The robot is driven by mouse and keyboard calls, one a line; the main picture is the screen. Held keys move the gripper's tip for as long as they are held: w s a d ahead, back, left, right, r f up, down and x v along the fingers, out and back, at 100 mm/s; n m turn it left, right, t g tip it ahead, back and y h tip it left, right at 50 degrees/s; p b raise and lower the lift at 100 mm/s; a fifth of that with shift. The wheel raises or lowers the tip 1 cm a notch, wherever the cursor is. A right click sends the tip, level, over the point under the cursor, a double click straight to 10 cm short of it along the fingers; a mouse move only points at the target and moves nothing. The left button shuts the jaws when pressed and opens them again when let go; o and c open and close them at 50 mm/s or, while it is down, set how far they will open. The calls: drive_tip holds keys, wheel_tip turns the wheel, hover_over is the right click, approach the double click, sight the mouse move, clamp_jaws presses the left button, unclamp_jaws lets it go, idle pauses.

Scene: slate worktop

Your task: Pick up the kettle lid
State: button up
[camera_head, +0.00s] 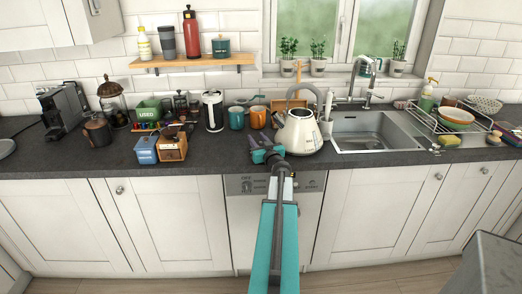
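A cream kettle (299,133) with a tall grey arched handle stands on the worktop just left of the sink. Its top is partly behind the handle, and the kettle lid (300,112) appears to sit on it, though it is too small to make out clearly. My gripper (253,146) is low over the front of the worktop, left of the kettle and apart from it. Its dark fingers point left and look spread, with nothing seen between them.
Teal (236,118) and orange (258,117) mugs stand behind my gripper. The sink (372,132) and dish rack (447,120) are to the right. A wooden shelf (190,62) hangs above.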

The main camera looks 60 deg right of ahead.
idle(0.3)
clamp_jaws()
drive_tip(key=shift+r, duration=0.15)
drive_tip(key=shift+r+b, duration=0.5)
drive_tip(key=shift+r, duration=0.6)
drive_tip(key=s+a+b, duration=0.1)
drive_tip(key=s, duration=0.4)
drive_tip(key=s+a+r+b, duration=0.1)
drive_tip(key=s+a+b, duration=0.1)
drive_tip(key=s, duration=0.3)
drive_tip(key=s+a+r+b, duration=0.1)
drive_tip(key=s+a, duration=0.1)
drive_tip(key=s, duration=0.3)
drive_tip(key=shift+s+a+r+b, duration=0.1)
drive_tip(key=shift+r+b, duration=0.15)
drive_tip(key=shift+b, duration=0.1)
drive_tip(key=shift+r, duration=0.1)
drive_tip(key=s+d+r+m+g+h+p, duration=0.2)
drive_tip(key=d+r+p, duration=0.2)
drive_tip(key=r, duration=0.2)
drive_tip(key=s+d+r+m+g+h+p, duration=0.1)
drive_tip(key=s+d+r+g+h+p, duration=0.1)
drive_tip(key=d+r+p, duration=0.2)
wheel_tip(320, 180, up, 4)
drive_tip(key=shift+s+d+f+m, duration=0.2)
drive_tip(key=shift+s+d+m, duration=0.15)
drive_tip(key=shift+d, duration=0.25)
